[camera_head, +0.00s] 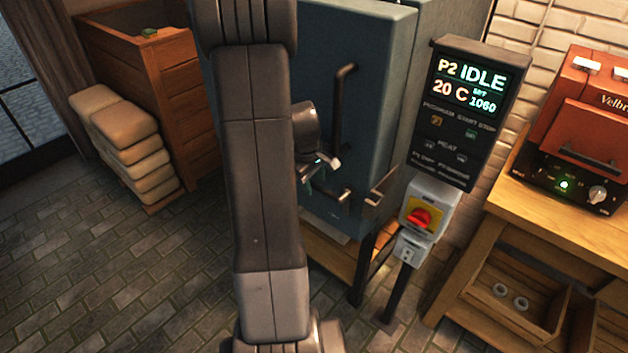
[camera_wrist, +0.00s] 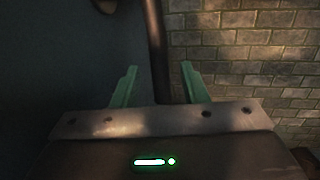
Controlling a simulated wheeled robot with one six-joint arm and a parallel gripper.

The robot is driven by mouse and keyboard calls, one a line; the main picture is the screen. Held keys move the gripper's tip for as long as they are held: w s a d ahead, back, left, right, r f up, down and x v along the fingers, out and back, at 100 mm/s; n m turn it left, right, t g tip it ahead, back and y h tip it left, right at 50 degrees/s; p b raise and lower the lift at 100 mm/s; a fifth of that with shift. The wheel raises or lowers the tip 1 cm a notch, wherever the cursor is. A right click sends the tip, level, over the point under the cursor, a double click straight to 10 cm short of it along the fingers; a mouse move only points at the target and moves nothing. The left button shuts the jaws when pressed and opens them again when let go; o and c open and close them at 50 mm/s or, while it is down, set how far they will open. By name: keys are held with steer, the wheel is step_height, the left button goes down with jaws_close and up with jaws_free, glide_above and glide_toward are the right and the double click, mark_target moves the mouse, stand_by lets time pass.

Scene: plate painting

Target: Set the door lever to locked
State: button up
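The blue-grey door (camera_head: 375,60) of a tall cabinet, likely a kiln, stands in the middle of the head view. A dark vertical bar handle (camera_head: 341,110) is on its face. A small metal piece (camera_head: 381,188) sticks out low at the door's right edge; I cannot tell whether it is the lever. My gripper (camera_head: 325,172) is at the lower part of the bar, partly hidden by my arm. In the wrist view its two green fingers (camera_wrist: 158,72) are apart, with a dark bar (camera_wrist: 157,40) showing between them. I cannot tell whether they touch it.
A control panel (camera_head: 468,110) reads IDLE, above a red rotary switch (camera_head: 419,218) on a post. A wooden table (camera_head: 545,225) with a red machine (camera_head: 590,130) stands right. Stacked sacks (camera_head: 125,140) and a wooden crate (camera_head: 150,60) stand left. The left floor is clear.

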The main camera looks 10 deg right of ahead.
steer(key=shift+f, duration=0.1)
jaws_close()
stand_by(0.3)
